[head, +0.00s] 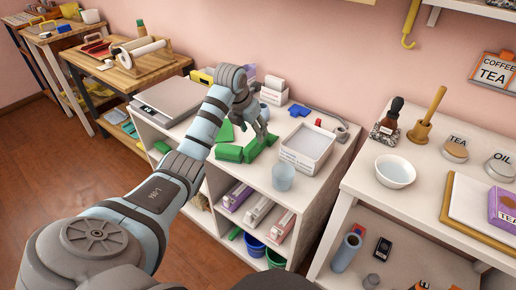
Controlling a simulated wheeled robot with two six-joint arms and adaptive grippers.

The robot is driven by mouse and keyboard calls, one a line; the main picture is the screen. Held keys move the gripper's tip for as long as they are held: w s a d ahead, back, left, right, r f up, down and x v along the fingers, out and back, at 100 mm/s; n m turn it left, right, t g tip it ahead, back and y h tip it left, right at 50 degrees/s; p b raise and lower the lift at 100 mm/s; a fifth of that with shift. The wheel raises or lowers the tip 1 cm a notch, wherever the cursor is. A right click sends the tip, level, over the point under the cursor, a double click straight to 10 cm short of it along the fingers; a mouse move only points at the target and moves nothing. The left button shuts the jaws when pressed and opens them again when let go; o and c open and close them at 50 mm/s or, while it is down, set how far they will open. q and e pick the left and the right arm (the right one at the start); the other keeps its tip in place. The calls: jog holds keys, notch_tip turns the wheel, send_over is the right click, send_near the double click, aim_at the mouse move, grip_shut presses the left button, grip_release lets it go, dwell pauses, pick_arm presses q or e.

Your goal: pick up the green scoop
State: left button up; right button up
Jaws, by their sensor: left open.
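Several green pieces lie on the white shelf unit's top, below and beside my left gripper (258,126). One long green piece (228,153) lies flat, and an angled green piece (254,148) touches or nearly touches it on the right. Another green piece (225,131) is partly hidden behind my arm. I cannot tell for certain which of these is the green scoop. My left gripper is open, fingers pointing down just above the angled green piece, with nothing seen between them. My right gripper is not in view.
A white labelled bin (306,148) and a translucent cup (283,177) stand right of the green pieces. A grey scale (168,99) is at the left. A blue scoop-like item (299,110) lies behind. A white bowl (395,171) stands on the right table.

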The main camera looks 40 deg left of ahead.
aim_at(256, 140)
pick_arm(q)
jog(key=b+x, duration=0.2)
jog(key=x, duration=0.5)
jog(key=shift+d+f+b, duration=0.1)
jog(key=shift+f+b, duration=0.1)
jog(key=shift+b, duration=0.2)
jog(key=shift+w+f, duration=0.15)
jog(key=shift+c, duration=0.2)
grip_shut()
jog(key=shift+r, duration=0.55)
notch_tip(256, 140, up, 19)
jog(key=p, duration=0.6)
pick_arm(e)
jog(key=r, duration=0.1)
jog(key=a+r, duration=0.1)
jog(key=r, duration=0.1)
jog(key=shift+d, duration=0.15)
